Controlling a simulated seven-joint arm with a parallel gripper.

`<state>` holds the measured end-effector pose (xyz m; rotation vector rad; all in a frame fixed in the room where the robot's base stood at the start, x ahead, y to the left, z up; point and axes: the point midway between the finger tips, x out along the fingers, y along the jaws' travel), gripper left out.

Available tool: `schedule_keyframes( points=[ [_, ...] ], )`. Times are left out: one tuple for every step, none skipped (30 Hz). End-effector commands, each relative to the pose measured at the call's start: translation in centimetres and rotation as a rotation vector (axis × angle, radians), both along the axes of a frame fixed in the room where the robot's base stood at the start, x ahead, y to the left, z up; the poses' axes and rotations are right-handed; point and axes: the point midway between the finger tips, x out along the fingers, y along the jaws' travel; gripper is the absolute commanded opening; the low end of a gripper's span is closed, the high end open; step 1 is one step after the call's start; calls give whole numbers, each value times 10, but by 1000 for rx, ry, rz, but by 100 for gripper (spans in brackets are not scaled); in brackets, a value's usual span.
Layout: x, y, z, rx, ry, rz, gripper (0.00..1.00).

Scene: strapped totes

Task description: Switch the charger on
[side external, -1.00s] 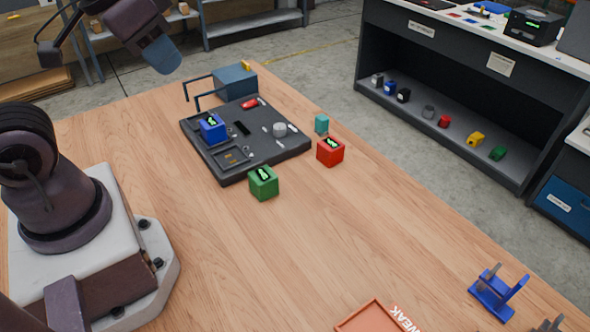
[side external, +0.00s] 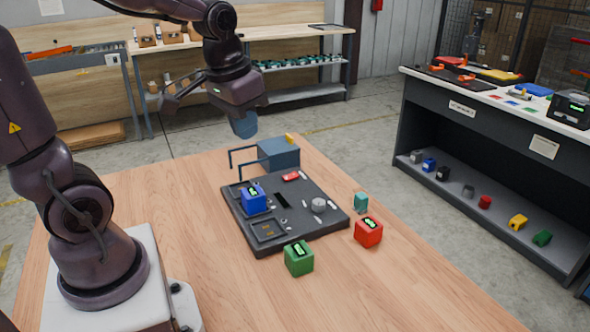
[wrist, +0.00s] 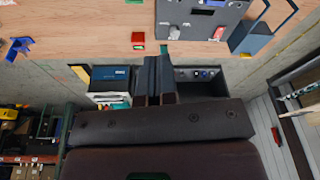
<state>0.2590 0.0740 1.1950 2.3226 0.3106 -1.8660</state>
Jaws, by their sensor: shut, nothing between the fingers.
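A dark flat board (side external: 262,236) lies on the wooden table, carrying a blue cube (side external: 253,201) with a lit green mark, a grey round knob (side external: 319,204), a red piece (side external: 291,176) and small pale parts. A blue-grey box (side external: 279,153) with a yellow piece (side external: 289,138) on top and thin dark bars beside it stands behind the board. I cannot tell which part is the charger's switch. My gripper (side external: 243,124) is shut and empty, in the air just behind and left of the box. The wrist view shows its fingers (wrist: 158,62) together, with the board (wrist: 190,22) beyond.
A green cube (side external: 299,258), a red cube (side external: 368,232) and a small teal block (side external: 361,202) stand by the board's front and right edges. The table's front is clear. A shelf unit (side external: 480,208) with small coloured parts stands to the right.

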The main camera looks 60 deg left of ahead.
Motion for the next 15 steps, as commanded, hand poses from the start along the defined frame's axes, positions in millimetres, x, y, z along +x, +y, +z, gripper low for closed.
schedule_keyframes(
  points=[
    [11, 13, -7, -9, 23, 19, 0],
    [17, 19, -10, -13, 32, 25, 0],
    [26, 29, -15, -19, 44, 30, 0],
    [32, 36, -19, -24, 52, 34, 0],
    [38, 43, -23, -30, 59, 38, 0],
    [46, 53, -29, -39, 68, 42, 0],
    [52, 61, -34, -45, 71, 43, 0],
    [58, 69, -39, -51, 75, 43, 0],
    [65, 80, -46, -61, 79, 43, 0],
    [71, 89, -52, -67, 80, 45, 0],
    [76, 97, -58, -74, 81, 42, 0],
    [83, 108, -66, -84, 82, 40, 0],
    [88, 117, -73, -91, 80, 38, 0],
    [92, 126, -79, -98, 77, 35, 0],
    [98, 138, -89, -107, 72, 30, 0]
  ],
)
